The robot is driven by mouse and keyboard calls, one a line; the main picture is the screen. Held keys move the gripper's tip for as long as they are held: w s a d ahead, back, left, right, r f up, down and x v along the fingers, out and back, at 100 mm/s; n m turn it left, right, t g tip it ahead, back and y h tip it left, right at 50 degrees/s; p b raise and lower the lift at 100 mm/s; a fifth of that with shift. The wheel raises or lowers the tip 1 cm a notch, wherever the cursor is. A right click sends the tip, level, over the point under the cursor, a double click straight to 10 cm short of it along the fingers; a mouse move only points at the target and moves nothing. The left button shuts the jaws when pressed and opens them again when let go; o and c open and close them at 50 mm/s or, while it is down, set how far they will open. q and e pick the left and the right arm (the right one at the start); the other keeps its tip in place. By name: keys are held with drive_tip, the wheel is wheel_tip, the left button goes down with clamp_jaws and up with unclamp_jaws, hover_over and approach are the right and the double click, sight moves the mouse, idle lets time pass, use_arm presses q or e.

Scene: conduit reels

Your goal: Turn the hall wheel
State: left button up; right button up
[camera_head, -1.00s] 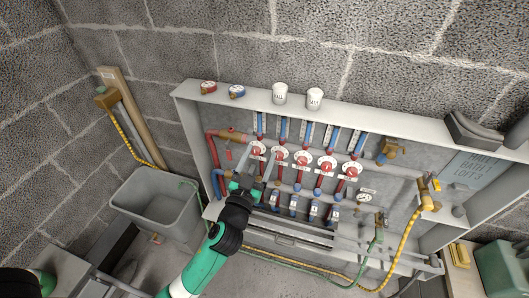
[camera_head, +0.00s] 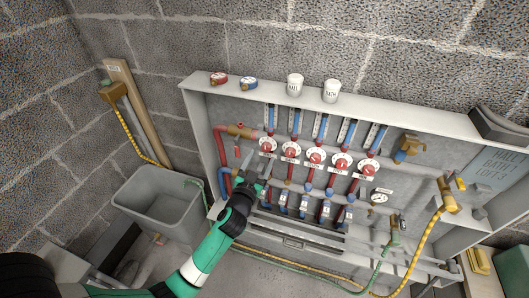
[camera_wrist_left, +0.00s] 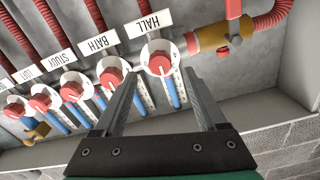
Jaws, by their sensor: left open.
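The hall wheel is a red knob (camera_wrist_left: 158,63) on a white round dial, under the HALL label (camera_wrist_left: 148,24) in the left wrist view. In the head view it is the leftmost red wheel (camera_head: 267,146) of the row in the cabinet. My left gripper (camera_head: 259,171) is open and empty, just below that wheel in the head view. In the left wrist view its two fingers (camera_wrist_left: 162,76) point at the hall wheel, with the knob framed between the tips. I cannot tell whether the fingers touch it. My right gripper is not in view.
The BATH wheel (camera_wrist_left: 110,76) and several more wheels run beside it. A brass valve (camera_wrist_left: 208,38) with a red handle is on the other side. The grey cabinet (camera_head: 203,150) encloses the pipes. Two white cups (camera_head: 331,91) stand on its top. A grey bin (camera_head: 160,200) stands left.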

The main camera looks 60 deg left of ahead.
sight(265, 149)
use_arm(q)
drive_tip(key=x, duration=0.4)
drive_tip(key=shift+w+a+b, duration=0.15)
drive_tip(key=shift+a+b, duration=0.05)
drive_tip(key=shift+b, duration=0.1)
clamp_jaws()
